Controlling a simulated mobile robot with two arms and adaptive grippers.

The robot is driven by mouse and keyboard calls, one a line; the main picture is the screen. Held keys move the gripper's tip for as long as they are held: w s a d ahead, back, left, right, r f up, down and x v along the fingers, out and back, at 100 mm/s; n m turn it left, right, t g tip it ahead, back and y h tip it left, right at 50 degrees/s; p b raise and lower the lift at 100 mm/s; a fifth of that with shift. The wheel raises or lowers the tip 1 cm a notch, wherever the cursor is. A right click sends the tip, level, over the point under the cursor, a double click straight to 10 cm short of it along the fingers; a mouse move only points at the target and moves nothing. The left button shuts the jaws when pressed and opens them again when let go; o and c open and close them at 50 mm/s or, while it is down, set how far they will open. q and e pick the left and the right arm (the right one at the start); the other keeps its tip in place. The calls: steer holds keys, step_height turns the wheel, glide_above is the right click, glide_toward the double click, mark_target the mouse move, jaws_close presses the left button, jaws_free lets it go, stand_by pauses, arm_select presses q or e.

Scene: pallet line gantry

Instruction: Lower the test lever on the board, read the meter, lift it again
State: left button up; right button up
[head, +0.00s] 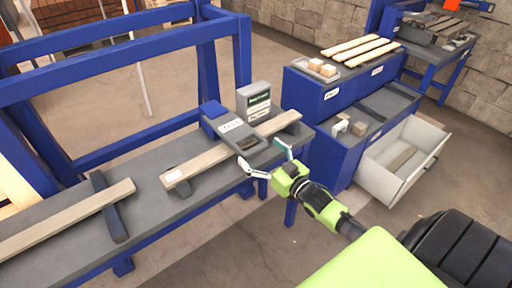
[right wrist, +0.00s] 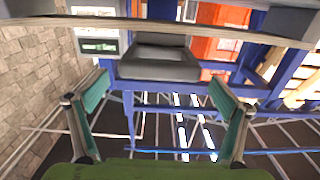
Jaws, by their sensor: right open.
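A wooden board (head: 205,163) lies along the grey bench. A blue and grey device (head: 230,128) with a white label sits across it; I take this for the part with the test lever, but I cannot make out the lever's position. Behind it stands a grey meter box (head: 255,102) with a dark green display, its text too small to read. My right gripper (head: 264,160) is open and empty at the bench's front edge, just in front of the device. In the right wrist view, the board (right wrist: 160,27) crosses the top and the device's grey block (right wrist: 158,62) is ahead between the open fingers.
The grey bench (head: 70,212) carries another board (head: 70,218) and a dark crossbar (head: 110,207) at left. A blue frame (head: 120,57) rises behind. At right are blue cabinets (head: 325,95) with wood pieces and an open drawer (head: 405,160). The floor in front is clear.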

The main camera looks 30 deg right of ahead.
steer(key=shift+w, duration=1.2)
